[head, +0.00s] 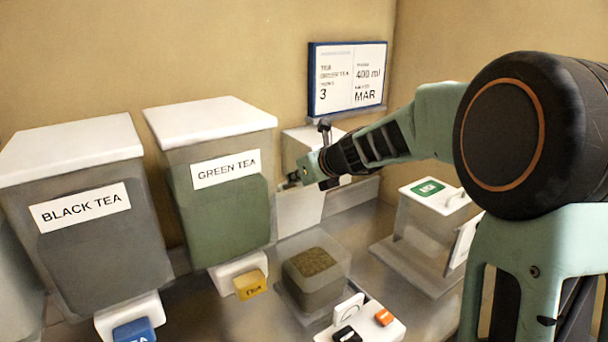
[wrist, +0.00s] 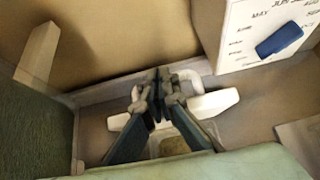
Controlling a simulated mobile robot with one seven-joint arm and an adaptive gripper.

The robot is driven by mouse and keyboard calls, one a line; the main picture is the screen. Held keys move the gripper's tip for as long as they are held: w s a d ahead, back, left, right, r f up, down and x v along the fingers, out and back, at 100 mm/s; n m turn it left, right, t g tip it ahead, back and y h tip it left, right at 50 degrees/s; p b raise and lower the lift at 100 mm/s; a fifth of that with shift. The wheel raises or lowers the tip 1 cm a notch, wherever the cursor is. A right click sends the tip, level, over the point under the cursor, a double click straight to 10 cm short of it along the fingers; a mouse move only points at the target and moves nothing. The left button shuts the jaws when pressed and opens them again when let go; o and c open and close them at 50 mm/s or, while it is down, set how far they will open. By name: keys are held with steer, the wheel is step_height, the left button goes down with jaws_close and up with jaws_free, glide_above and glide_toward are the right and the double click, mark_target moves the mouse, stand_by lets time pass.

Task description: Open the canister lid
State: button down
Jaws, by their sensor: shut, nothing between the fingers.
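My gripper (head: 292,181) is shut and empty, above the counter to the right of the green tea bin. In the wrist view its fingers (wrist: 158,78) meet in the middle. A grey box (head: 428,228) with a white lid (head: 437,203), a green label and a handle stands at the right, apart from my gripper; the lid looks shut. A square clear container (head: 313,285) with greenish-brown contents stands below my gripper. I cannot tell for certain which of them is the canister. A white curved handle-like part (wrist: 203,86) shows beside the fingers in the wrist view.
The green tea bin (head: 225,222) and black tea bin (head: 92,250) stand at left with white lids and taps. A panel with buttons (head: 365,325) is in front. A sign (head: 347,78) hangs behind. A white box with a blue marker (wrist: 279,40) is upper right in the wrist view.

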steer(key=shift+w+a+f+p, duration=0.1)
steer(key=shift+w+a+p, duration=0.2)
steer(key=shift+w+a, duration=0.55)
steer(key=shift+w+d, duration=0.1)
steer(key=shift+d, duration=0.05)
